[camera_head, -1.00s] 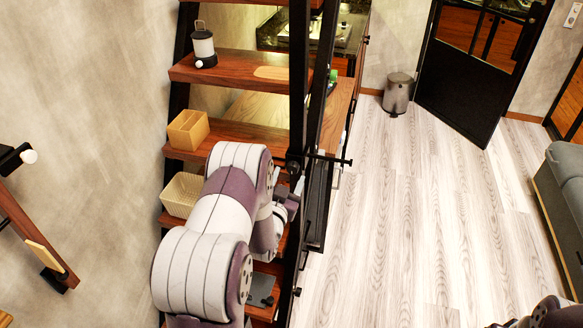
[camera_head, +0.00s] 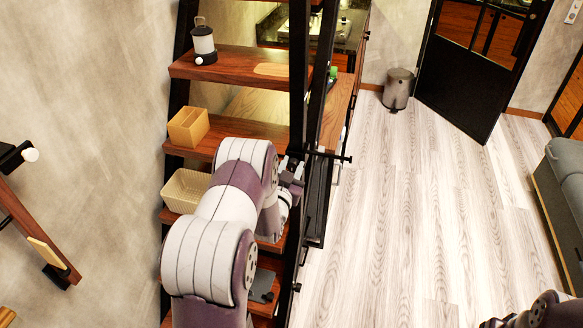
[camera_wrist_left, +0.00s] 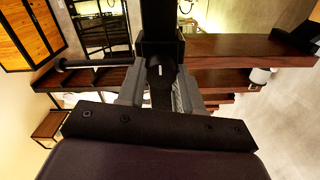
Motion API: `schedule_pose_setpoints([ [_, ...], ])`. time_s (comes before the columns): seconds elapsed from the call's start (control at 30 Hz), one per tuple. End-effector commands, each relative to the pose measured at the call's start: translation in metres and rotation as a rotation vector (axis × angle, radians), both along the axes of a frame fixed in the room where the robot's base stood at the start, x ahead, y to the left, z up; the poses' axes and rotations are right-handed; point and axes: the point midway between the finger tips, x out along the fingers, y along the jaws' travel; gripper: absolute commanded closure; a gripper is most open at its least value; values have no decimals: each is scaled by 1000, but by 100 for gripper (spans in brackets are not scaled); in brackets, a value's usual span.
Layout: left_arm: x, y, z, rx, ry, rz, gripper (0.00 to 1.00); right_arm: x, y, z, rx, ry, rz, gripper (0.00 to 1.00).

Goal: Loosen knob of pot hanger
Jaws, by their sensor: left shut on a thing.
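The pot hanger is a thin black horizontal bar (camera_head: 334,156) fixed at the black upright post of the stair. In the left wrist view its bar (camera_wrist_left: 92,62) sticks out to the left of the post. My left gripper (camera_head: 293,174) is at the post, just below the bar. In the left wrist view my left gripper (camera_wrist_left: 158,92) has its two grey fingers closed around a small dark knob (camera_wrist_left: 160,72) in front of the post. The fingers and post partly hide the knob. Only a part of my right arm shows, at the lower right corner; its fingers do not show.
Wooden stair treads (camera_head: 236,66) hold a lantern (camera_head: 203,42), a wooden box (camera_head: 188,128) and a woven basket (camera_head: 186,190), left of the posts. A bin (camera_head: 397,90) stands by the black door. A grey sofa (camera_head: 566,180) is at the right. The floor between is clear.

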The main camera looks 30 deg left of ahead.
Motion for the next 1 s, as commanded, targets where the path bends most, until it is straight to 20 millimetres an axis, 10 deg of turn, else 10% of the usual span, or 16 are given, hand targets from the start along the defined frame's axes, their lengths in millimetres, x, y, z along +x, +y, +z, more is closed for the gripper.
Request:
schedule_pose_setpoints([
  [1.0, -1, 3, -4, -757, -181, 0, 95, 0, 0, -49, 0, 0, 0, 57],
])
